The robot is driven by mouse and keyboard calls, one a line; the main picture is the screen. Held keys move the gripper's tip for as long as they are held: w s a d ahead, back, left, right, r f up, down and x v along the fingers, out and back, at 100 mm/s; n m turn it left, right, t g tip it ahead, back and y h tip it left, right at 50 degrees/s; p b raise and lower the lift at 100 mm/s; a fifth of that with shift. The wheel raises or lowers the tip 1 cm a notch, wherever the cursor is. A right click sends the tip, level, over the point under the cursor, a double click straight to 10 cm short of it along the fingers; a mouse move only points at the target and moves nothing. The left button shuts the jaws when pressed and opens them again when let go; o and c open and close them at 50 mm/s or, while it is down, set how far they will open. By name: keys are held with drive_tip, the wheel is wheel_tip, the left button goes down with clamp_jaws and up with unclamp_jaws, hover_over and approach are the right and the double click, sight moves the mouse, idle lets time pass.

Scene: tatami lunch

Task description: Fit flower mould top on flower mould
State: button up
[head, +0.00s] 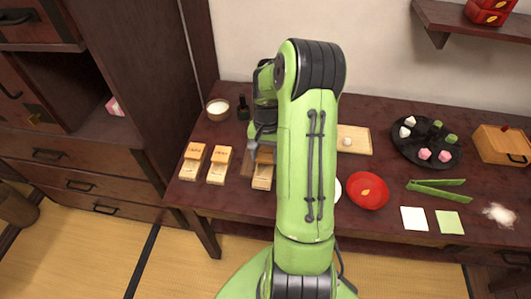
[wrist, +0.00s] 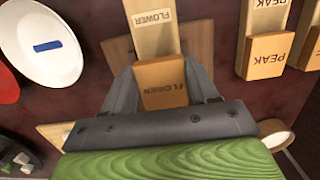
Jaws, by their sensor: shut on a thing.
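The flower mould top (wrist: 162,82) is a brown wooden block labelled FLOWER. In the wrist view it is between the two grey fingers of my gripper (wrist: 162,75), which is shut on it. The flower mould (wrist: 152,38) is a paler wooden piece labelled FLOWER, just beyond the top in the wrist view. The mould top overlaps it in the picture; I cannot tell whether they touch. In the head view the pale mould (head: 262,182) lies left of my arm, and my gripper is mostly hidden behind the arm.
Two wooden moulds (head: 188,172) (head: 214,178) stand to the left; in the wrist view PEAK labels show. A white plate (wrist: 65,60) and red plate (head: 378,199) are on the other side. A cream-filled bowl (head: 218,109) and dark bottle (head: 243,110) stand behind.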

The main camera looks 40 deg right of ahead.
drive_tip(key=shift+f+b, duration=0.35)
drive_tip(key=shift+f, duration=0.25)
drive_tip(key=o, duration=1.1)
drive_tip(key=r+p, duration=0.1)
drive_tip(key=r, duration=0.4)
drive_tip(key=r+p, duration=0.2)
drive_tip(key=r, duration=0.3)
drive_tip(key=w+d+r+p, duration=0.1)
drive_tip(key=r+p, duration=0.1)
drive_tip(key=r, duration=0.3)
drive_tip(key=shift+d+r, duration=0.1)
drive_tip(key=shift+r, duration=0.3)
